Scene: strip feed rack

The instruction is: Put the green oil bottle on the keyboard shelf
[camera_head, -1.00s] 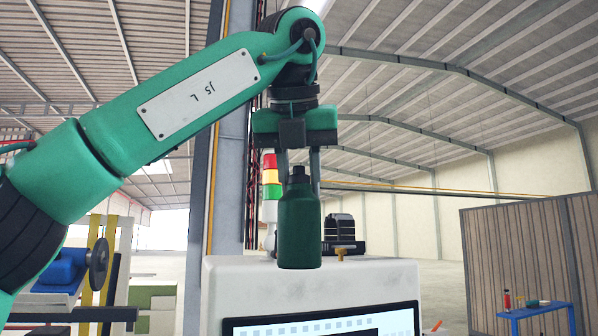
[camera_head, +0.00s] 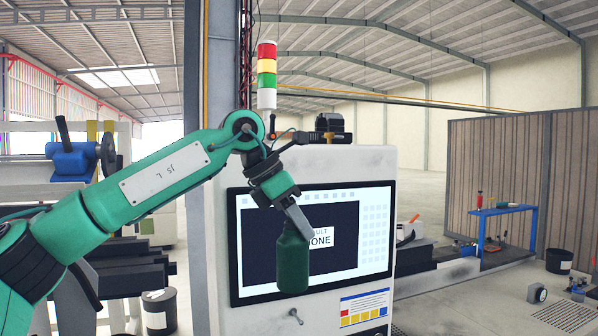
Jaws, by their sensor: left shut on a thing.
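The green oil bottle (camera_head: 293,264) hangs upright in front of the screen of a white machine cabinet. My left gripper (camera_head: 301,222) comes down at a slant from the upper left and is shut on the bottle's top end. The gripper hides the bottle's neck. The bottle covers the lower middle of the screen, and no support shows under it. I cannot make out the keyboard shelf in this view. My right gripper is not in view.
The white cabinet (camera_head: 350,168) carries the screen (camera_head: 375,240) and a red, yellow and green signal tower (camera_head: 267,68) stands at its top. A blue table (camera_head: 508,210) with small items stands far right. Black bins stand at lower left (camera_head: 158,312) and right (camera_head: 559,261).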

